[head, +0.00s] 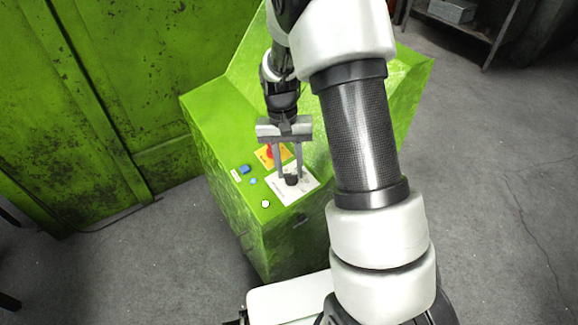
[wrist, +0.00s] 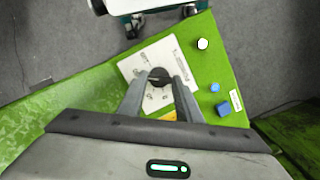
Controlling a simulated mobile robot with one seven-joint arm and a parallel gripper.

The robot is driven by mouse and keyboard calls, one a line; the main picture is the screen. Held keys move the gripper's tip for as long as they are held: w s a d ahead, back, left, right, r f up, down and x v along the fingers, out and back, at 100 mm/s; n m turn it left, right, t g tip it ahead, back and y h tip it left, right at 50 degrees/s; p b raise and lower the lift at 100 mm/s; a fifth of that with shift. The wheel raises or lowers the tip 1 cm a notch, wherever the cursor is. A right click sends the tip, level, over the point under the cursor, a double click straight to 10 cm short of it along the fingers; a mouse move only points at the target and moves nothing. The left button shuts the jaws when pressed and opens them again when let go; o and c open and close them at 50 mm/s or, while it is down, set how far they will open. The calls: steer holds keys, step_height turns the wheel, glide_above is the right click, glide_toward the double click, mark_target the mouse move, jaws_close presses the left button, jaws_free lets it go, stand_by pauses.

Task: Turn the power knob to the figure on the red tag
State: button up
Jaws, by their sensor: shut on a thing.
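The black power knob (head: 291,181) sits on a white dial plate (head: 281,194) on top of the green console. My gripper (head: 289,176) reaches down with a finger on each side of the knob and is shut on it. In the wrist view the knob (wrist: 159,73) shows between the fingertips (wrist: 160,79). The dial plate (wrist: 177,49) carries small dark marks, too small to read. The knob's pointer direction cannot be made out. I cannot make out a red tag in either view.
A red button (head: 269,153) on a yellow plate (head: 264,159) is just behind my fingers. A blue block-like control (head: 244,169), a smaller blue one (head: 253,181) and a white round button (head: 266,203) lie left of the plate. A green cabinet (head: 130,80) stands left.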

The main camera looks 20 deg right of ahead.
steer(key=shift+m, duration=0.5)
steer(key=o, duration=1)
steer(key=shift+o, duration=0.2)
steer(key=shift+r, duration=0.1)
step_height(320, 180, up, 17)
steer(key=w+p, duration=0.2)
steer(key=p, duration=0.1)
steer(key=shift+w+a, duration=0.25)
steer(key=shift+w, duration=0.1)
steer(key=shift+r, duration=0.1)
